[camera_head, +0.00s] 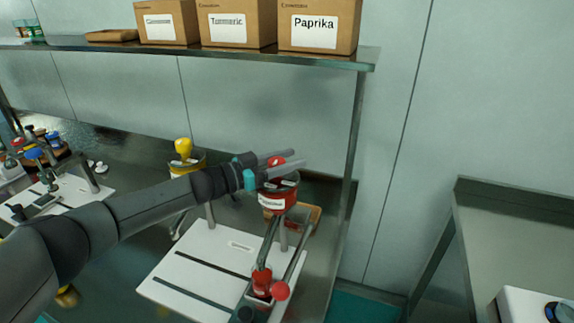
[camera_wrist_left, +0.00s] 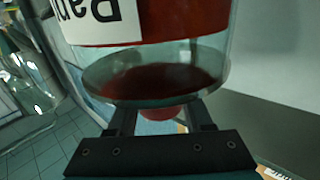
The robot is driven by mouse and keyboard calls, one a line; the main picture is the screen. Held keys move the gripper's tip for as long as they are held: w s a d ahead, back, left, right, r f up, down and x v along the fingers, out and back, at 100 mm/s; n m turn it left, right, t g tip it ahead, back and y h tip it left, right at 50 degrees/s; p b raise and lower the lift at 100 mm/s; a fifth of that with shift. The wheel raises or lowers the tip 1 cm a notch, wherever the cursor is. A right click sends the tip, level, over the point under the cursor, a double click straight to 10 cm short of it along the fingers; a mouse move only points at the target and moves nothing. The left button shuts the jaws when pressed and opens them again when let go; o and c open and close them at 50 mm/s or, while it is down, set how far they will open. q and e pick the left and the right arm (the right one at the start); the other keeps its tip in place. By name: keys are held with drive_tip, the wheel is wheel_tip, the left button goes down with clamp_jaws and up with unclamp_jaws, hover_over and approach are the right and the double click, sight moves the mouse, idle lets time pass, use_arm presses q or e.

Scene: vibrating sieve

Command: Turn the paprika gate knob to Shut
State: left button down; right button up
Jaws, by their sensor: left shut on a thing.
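The paprika hopper (camera_head: 277,197) is a clear vessel with a red band and a white label, standing at the back of a white board. My left gripper (camera_head: 284,159) reaches over its top from the left. A red knob (camera_head: 277,161) shows between the fingers, which are shut on it. In the left wrist view the red knob (camera_wrist_left: 162,111) sits between my fingers (camera_wrist_left: 160,122), and the vessel fills the upper part with its label upside down. Any Shut mark is not readable. My right gripper is not in view.
A yellow-knobbed vessel (camera_head: 183,150) stands left, behind my arm. The white board (camera_head: 205,262) carries rails, a red cylinder (camera_head: 262,282) and a red ball (camera_head: 280,290). A shelf (camera_head: 368,58) with labelled boxes, including Paprika (camera_head: 318,32), hangs above. A post (camera_head: 353,130) stands just right.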

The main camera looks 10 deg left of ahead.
use_arm(q)
drive_tip(key=shift+d+r+m+g+h+b, duration=0.1)
drive_tip(key=shift+m+g+h+b, duration=0.45)
drive_tip(key=shift+g, duration=0.15)
drive_tip(key=shift+s, duration=0.1)
drive_tip(key=shift+c, duration=1.5)
unclamp_jaws()
drive_tip(key=shift+d, duration=0.1)
drive_tip(key=v, duration=1.5)
